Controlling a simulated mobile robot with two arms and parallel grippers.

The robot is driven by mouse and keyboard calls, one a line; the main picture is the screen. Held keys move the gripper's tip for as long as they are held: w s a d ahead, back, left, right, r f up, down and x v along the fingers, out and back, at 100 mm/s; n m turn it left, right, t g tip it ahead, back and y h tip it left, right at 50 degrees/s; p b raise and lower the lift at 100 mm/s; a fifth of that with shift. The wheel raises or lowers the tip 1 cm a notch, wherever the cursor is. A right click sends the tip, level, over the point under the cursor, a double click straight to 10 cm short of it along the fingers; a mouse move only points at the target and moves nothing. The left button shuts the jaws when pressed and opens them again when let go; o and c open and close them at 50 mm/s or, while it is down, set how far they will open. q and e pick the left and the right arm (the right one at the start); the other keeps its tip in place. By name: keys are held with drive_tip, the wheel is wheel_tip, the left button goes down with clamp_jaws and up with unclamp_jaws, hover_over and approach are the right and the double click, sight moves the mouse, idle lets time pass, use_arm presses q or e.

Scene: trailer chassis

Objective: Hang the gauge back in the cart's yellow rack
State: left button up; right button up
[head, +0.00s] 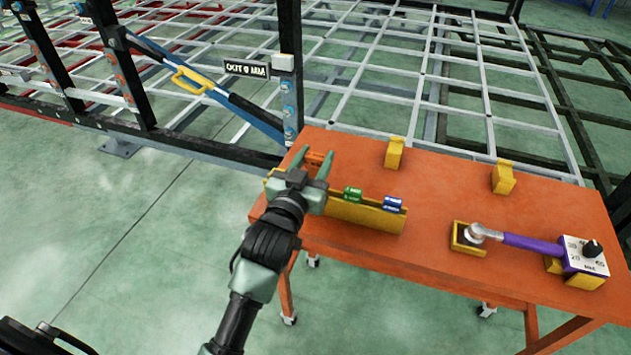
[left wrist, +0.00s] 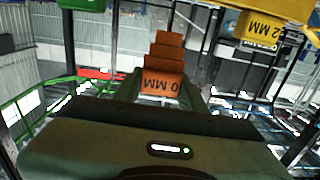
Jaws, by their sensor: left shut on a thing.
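My left gripper (head: 312,163) is over the left end of the yellow rack (head: 365,215) on the orange cart (head: 440,205). It is shut on an orange gauge (head: 317,157), partly hidden between the fingers. In the left wrist view the orange gauge (left wrist: 166,65) has a stepped shape and upside-down lettering ending in "MM", between the fingers. Whether it touches the rack is hidden. A green gauge (head: 352,194) and a blue gauge (head: 392,203) stand in the rack to its right. My right gripper is not in view.
A purple-handled tool (head: 530,243) lies across yellow holders at the cart's right. Two small yellow blocks (head: 395,152) (head: 503,177) stand along its back. The trailer frame (head: 290,75), with a blue strut and yellow handle (head: 193,80), is behind. Floor at left is clear.

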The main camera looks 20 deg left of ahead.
use_arm(q)
drive_tip(key=shift+f, duration=3.05)
drive_tip(key=shift+f+b, duration=0.1)
drive_tip(key=shift+b, duration=0.2)
drive_tip(key=shift+f, duration=0.55)
drive_tip(key=o, duration=1.3)
drive_tip(key=shift+o, duration=0.2)
drive_tip(key=shift+r, duration=0.3)
drive_tip(key=s, duration=1.2)
drive_tip(key=shift+a+r+b, duration=0.2)
drive_tip(key=shift+r+b, duration=0.15)
drive_tip(key=shift+b, duration=0.1)
